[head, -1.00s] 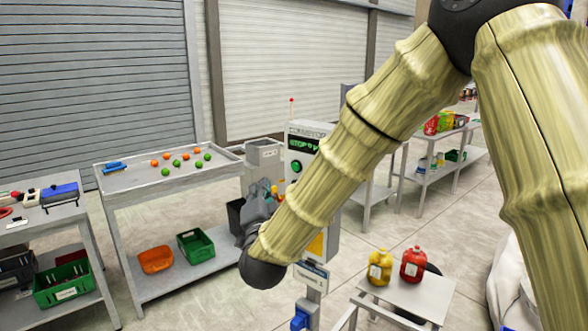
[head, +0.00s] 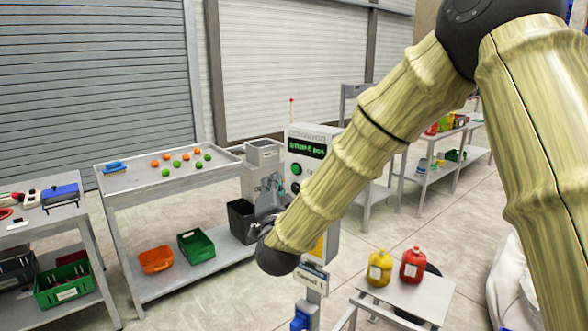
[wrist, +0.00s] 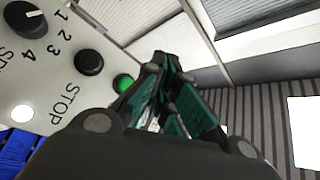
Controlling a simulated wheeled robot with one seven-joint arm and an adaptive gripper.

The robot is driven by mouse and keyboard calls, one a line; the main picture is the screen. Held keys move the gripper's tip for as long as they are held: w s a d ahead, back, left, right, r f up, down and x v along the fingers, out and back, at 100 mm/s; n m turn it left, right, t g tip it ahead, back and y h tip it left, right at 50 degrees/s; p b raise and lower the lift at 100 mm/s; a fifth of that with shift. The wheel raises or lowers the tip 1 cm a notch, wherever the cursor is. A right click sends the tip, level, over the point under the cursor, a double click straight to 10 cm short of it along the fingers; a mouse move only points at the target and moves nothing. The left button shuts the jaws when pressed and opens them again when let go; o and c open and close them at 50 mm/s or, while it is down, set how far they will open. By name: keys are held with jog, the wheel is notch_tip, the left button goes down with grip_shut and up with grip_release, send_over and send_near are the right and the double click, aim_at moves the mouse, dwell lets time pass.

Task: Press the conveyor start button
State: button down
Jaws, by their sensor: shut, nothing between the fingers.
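The conveyor control panel (head: 308,143) stands in the middle of the head view, with a lit green-text display (head: 306,149). A round green button (head: 296,169) sits below the display. In the wrist view the green button (wrist: 123,83) is at the panel's edge, partly covered by my fingers. A black button (wrist: 88,62) is beside it, near the word STOP. My gripper (wrist: 166,66) is shut and empty. In the head view my gripper (head: 268,195) is in front of and left of the panel, partly hidden by my arm. Contact with the button cannot be told.
A black dial (wrist: 22,20) with numbers is on the panel. A table (head: 140,180) with orange and green balls stands left. A dark bin (head: 241,220) is beside the gripper. A small stand (head: 415,292) with yellow and red jugs is at lower right.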

aim_at(295, 169)
jog(key=w+d, duration=0.2)
jog(key=w, duration=0.1)
jog(key=shift+w+d, duration=0.1)
jog(key=shift+d, duration=0.25)
jog(key=shift+w+d+b, duration=0.1)
jog(key=shift+b, duration=0.35)
dwell(1.0)
jog(key=shift+w+d, duration=0.2)
